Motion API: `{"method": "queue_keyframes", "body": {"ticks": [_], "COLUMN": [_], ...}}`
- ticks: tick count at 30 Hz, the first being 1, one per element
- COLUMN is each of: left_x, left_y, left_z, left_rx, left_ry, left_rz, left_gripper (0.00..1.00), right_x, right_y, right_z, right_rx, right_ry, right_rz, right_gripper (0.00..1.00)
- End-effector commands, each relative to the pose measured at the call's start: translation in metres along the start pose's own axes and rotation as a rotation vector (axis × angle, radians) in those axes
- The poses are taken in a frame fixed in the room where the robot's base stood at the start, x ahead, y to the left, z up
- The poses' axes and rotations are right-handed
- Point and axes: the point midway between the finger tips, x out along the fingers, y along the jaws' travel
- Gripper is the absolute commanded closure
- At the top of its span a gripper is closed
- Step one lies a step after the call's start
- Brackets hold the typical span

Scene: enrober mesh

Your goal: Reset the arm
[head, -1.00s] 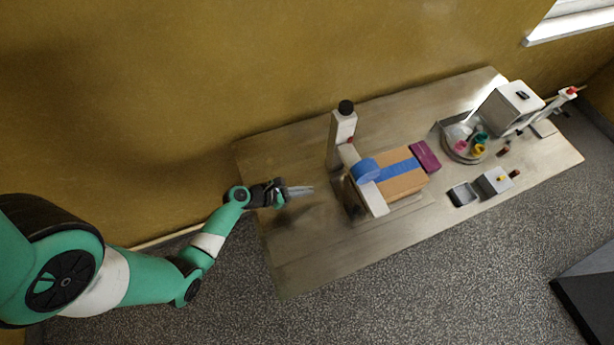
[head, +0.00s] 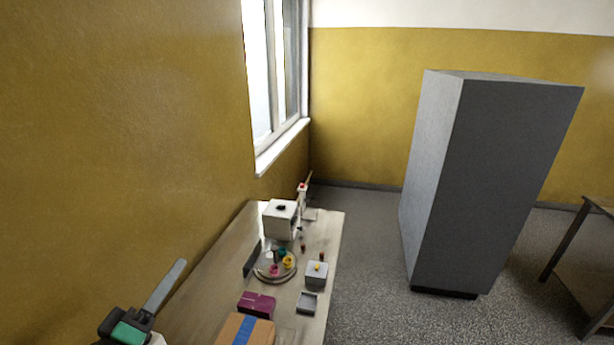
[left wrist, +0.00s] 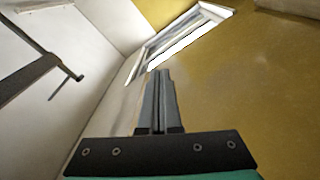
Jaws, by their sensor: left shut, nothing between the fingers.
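My left gripper (head: 165,287) is at the lower left of the head view, near the yellow wall and at the left side of the table. Its fingers are together and point up and to the right, with nothing between them. In the left wrist view the shut fingers (left wrist: 160,80) stand up the middle, with a window and walls behind them. My right gripper is not in view.
The table (head: 207,295) runs along the wall. It bears a cardboard box (head: 262,333) with blue tape, a magenta box (head: 257,303), a round tray (head: 262,273) and a white machine (head: 280,220). A tall grey cabinet (head: 480,180) stands at right.

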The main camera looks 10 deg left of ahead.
Motion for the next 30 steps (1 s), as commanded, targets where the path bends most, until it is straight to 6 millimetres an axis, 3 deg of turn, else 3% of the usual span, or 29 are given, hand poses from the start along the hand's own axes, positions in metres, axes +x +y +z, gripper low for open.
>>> {"method": "queue_keyframes", "body": {"ticks": [1, 5, 9, 11, 12, 13, 16, 20, 26, 30], "left_x": [0.002, -0.015, -0.067, -0.099, -0.105, -0.097, -0.091, -0.087, -0.087, -0.088], "left_y": [0.047, 0.160, 0.271, 0.312, 0.344, 0.362, 0.393, 0.414, 0.415, 0.401], "left_z": [-0.009, -0.032, -0.059, -0.071, -0.091, -0.104, -0.124, -0.138, -0.138, -0.130], "left_rx": [0.135, 0.493, 0.814, 0.926, 0.965, 0.963, 0.961, 0.960, 0.959, 0.959], "left_ry": [0.041, 0.211, 0.485, 0.628, 0.673, 0.658, 0.651, 0.648, 0.646, 0.645], "left_rz": [0.079, 0.241, 0.362, 0.387, 0.380, 0.372, 0.371, 0.370, 0.369, 0.369], "left_gripper": [1.00, 1.00, 1.00, 1.00, 1.00, 1.00, 1.00, 1.00, 1.00, 1.00], "right_x": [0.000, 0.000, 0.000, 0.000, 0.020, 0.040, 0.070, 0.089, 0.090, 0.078], "right_y": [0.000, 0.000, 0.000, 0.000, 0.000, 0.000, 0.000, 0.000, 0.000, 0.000], "right_z": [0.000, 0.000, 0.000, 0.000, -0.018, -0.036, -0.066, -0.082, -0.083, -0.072], "right_rx": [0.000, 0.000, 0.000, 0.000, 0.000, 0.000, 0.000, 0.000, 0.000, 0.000], "right_ry": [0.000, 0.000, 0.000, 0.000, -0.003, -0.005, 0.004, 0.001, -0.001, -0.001], "right_rz": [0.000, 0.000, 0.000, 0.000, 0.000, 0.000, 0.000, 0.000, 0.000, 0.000], "right_gripper": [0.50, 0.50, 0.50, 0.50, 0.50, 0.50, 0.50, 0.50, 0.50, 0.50]}}
